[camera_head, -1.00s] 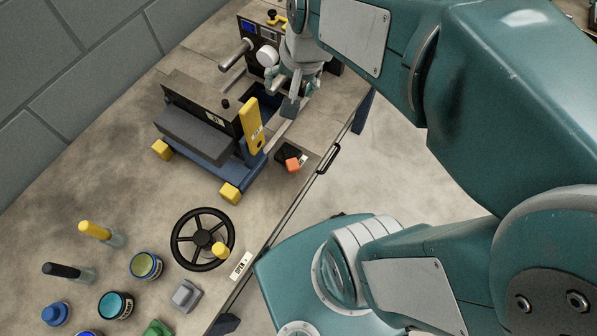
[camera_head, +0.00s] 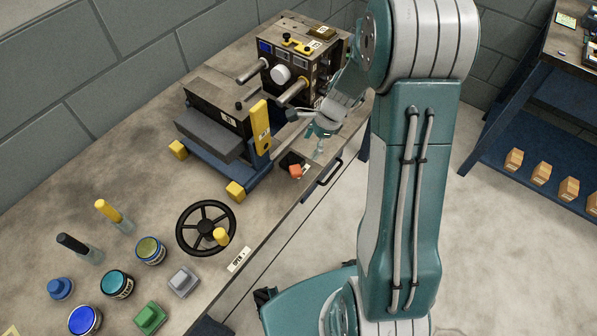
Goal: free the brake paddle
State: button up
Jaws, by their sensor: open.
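A small orange paddle (camera_head: 296,170) on a black base sits near the front edge of the bench, right of the blue carriage; it looks like the brake paddle. My gripper (camera_head: 306,134) is open and empty, above and just behind the paddle, apart from it. One finger points left near the yellow upright lever, the other down toward the bench. The carriage (camera_head: 222,175) has yellow corner blocks and carries a dark mould block (camera_head: 218,101).
A black handwheel (camera_head: 206,228) with a yellow knob lies in front, beside an OPEN label (camera_head: 238,260). Several jars and handled tools stand at the bench's left. A dark machine (camera_head: 300,65) with projecting bars is behind my gripper. A blue shelf (camera_head: 530,175) with small boxes stands right.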

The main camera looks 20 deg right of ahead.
aim_at(296, 169)
jog(key=x, duration=1)
jog(key=shift+f, duration=0.15)
jog(key=shift+s, duration=0.1)
jog(key=c, duration=1.1)
